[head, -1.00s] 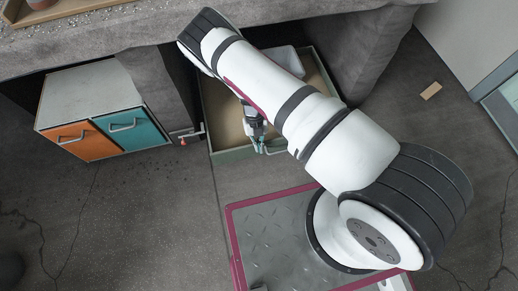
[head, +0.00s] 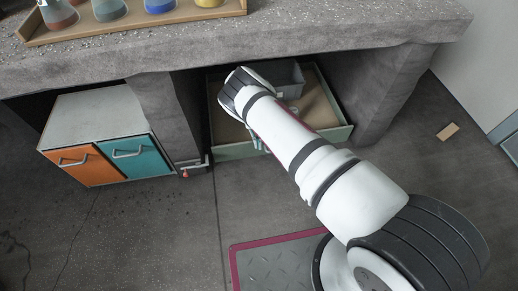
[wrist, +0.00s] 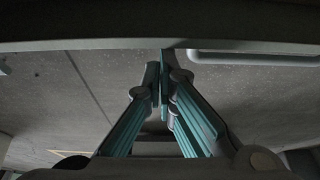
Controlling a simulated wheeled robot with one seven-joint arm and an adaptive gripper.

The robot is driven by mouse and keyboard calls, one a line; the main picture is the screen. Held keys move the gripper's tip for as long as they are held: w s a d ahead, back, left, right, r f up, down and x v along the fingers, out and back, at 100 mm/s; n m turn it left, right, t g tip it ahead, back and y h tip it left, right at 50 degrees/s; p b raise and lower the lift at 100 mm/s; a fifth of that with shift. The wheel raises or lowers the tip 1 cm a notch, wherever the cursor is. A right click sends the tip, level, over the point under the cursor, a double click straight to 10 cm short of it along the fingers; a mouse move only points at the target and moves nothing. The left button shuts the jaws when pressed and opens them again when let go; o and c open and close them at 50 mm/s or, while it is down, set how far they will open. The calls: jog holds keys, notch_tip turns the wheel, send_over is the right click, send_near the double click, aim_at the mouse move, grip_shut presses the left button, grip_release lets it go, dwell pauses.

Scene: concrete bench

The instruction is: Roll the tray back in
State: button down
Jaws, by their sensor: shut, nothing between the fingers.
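The tray (head: 232,151) is a shallow drawer with a beige floor and a pale grey-green front, low under the bench. It sticks out only partly from below the bench top. A grey bin (head: 291,76) stands in it at the back. My gripper (head: 257,141) is at the tray's front, mostly hidden by my arm in the head view. In the wrist view my gripper (wrist: 163,72) is shut and empty, its teal-padded fingertips close to the tray's front (wrist: 90,44). I cannot tell whether they touch. A pale bar handle (wrist: 255,58) is right of the fingertips.
The concrete bench top (head: 300,42) overhangs the tray, with a concrete leg at each side. A cabinet with orange and teal doors (head: 128,152) stands left. A small tap with a red tip (head: 186,173) juts beside the tray. A rack of flasks (head: 140,24) is on top.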

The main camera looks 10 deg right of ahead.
jog(key=shift+w, duration=0.35)
jog(key=shift+w, duration=0.1)
